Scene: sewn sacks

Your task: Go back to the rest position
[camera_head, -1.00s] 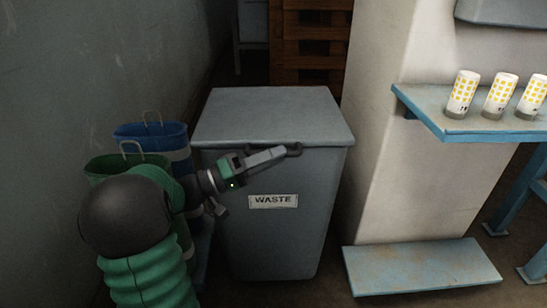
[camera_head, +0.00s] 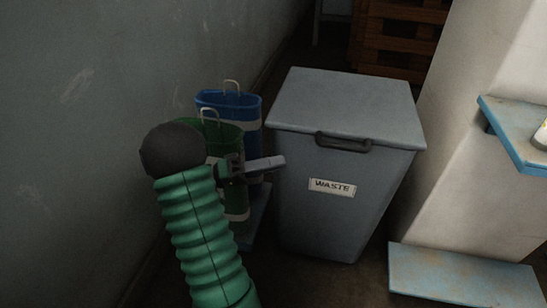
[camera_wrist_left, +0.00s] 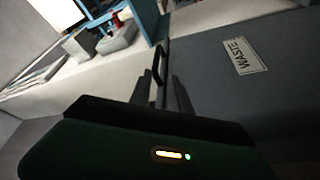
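My left gripper (camera_head: 280,162) is in front of the left part of the grey waste bin (camera_head: 350,225), left of and below its dark handle (camera_head: 344,143). In the left wrist view the fingers (camera_wrist_left: 161,82) stand apart with nothing held between them. The dark handle (camera_wrist_left: 158,62) shows beyond the gap, clear of the fingers. The bin's lid (camera_head: 345,98) is down. The white WASTE label (camera_head: 332,187) faces me and also shows in the left wrist view (camera_wrist_left: 245,56). My right gripper is in neither view.
A blue boot (camera_head: 228,100) and a green boot (camera_head: 222,134) with wire loops stand left of the bin, partly behind my left arm. A grey wall is on the left. A pale pillar (camera_head: 460,200) and a low blue board (camera_head: 465,275) are on the right.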

